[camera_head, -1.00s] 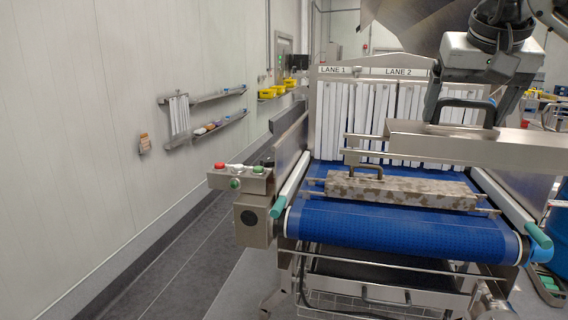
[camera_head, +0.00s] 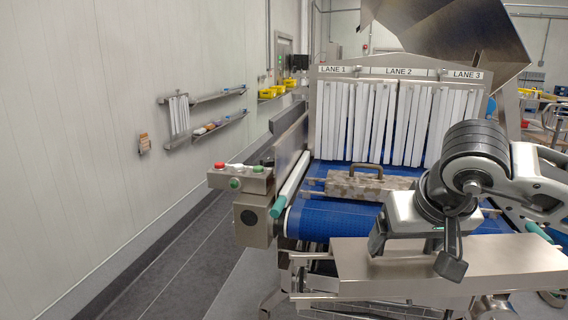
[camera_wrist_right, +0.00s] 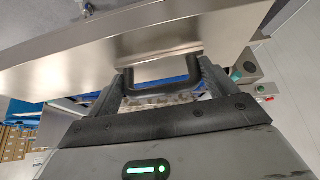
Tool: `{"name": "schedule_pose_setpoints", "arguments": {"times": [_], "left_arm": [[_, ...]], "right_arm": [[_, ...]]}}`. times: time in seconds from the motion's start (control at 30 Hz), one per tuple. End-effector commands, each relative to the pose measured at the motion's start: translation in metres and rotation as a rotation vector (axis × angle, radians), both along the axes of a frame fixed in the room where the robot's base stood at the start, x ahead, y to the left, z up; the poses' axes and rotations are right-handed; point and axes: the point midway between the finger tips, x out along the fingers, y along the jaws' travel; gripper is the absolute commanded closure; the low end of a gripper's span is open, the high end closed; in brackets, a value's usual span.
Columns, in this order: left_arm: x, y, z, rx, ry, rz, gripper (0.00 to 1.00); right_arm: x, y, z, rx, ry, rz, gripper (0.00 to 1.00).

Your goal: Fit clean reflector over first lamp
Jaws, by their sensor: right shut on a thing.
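The clean reflector (camera_head: 490,268) is a long, shiny steel piece with thin pins at its left end. My right gripper (camera_head: 413,250) is shut on its dark handle; in the right wrist view the handle (camera_wrist_right: 165,86) lies between the fingers. The reflector is held in front of the conveyor's near end and hides part of its frame. A mottled brown-grey reflector (camera_head: 345,185) with an upright handle lies across the blue belt, its right part hidden by my right arm. I cannot make out a lamp. My left gripper is not in view.
The blue belt (camera_head: 325,218) runs into a tunnel with white strip curtains (camera_head: 380,120) marked Lane 1 to Lane 3. A button box (camera_head: 240,180) stands at its left side. Wall shelves (camera_head: 215,130) are further left. The floor at left is clear.

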Motion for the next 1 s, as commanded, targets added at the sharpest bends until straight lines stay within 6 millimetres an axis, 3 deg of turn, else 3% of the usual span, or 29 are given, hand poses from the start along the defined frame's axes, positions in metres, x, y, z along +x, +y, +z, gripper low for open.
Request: {"name": "schedule_pose_setpoints", "arguments": {"times": [0.27, 0.7, 1.0], "left_arm": [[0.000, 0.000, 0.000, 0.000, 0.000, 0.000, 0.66], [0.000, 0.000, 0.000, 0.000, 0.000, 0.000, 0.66], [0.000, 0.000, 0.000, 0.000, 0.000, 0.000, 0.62]], "right_arm": [[-0.008, 0.012, -0.002, -0.001, -0.004, 0.065, 0.62], [-0.068, 0.098, -0.032, 0.001, -0.002, 0.524, 0.62], [-0.090, 0.128, -0.044, 0.000, 0.000, 0.692, 0.62]]}}
